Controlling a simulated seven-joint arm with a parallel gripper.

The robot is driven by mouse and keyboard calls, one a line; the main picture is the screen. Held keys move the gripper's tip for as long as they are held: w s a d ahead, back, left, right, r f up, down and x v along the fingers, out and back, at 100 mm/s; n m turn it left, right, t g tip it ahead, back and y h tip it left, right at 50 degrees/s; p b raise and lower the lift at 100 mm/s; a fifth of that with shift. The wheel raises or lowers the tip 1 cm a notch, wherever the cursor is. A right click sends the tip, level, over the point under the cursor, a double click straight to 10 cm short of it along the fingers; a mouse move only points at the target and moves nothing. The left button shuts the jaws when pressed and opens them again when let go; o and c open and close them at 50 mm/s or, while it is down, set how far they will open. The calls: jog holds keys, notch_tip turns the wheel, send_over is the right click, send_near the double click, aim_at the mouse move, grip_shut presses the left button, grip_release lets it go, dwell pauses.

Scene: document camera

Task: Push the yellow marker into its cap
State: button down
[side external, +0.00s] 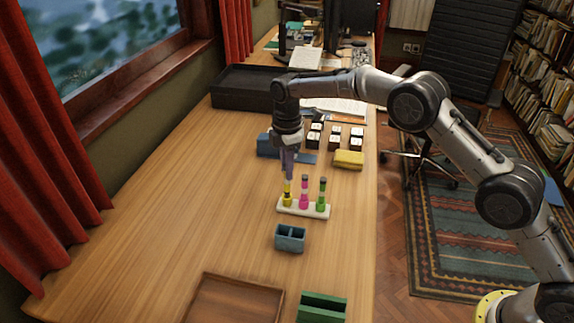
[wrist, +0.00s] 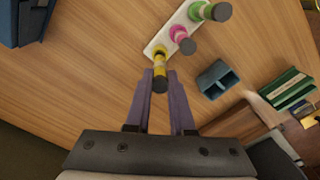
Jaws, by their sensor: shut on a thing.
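The yellow marker (side external: 287,190) stands upright at the left end of a white stand (side external: 311,211), its lower end in the yellow cap (side external: 287,201). My gripper (side external: 288,176) points straight down over it, shut on the marker's upper part. In the wrist view the yellow marker (wrist: 159,68) with its dark end lies between the two purple-grey fingers of my gripper (wrist: 160,78). How deep the marker sits in the cap is too small to tell.
A pink marker (side external: 304,190) and a green marker (side external: 322,190) stand close by in the same stand. A blue-grey two-slot holder (side external: 290,238) is in front. Behind are a yellow block (side external: 349,159) and several dark blocks with white tops (side external: 335,137). The table's left side is clear.

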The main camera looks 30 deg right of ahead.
jog(key=shift+f, duration=1.35)
jog(key=c, duration=0.7)
grip_release()
notch_tip(320, 180, up, 14)
jog(key=shift+f, duration=0.1)
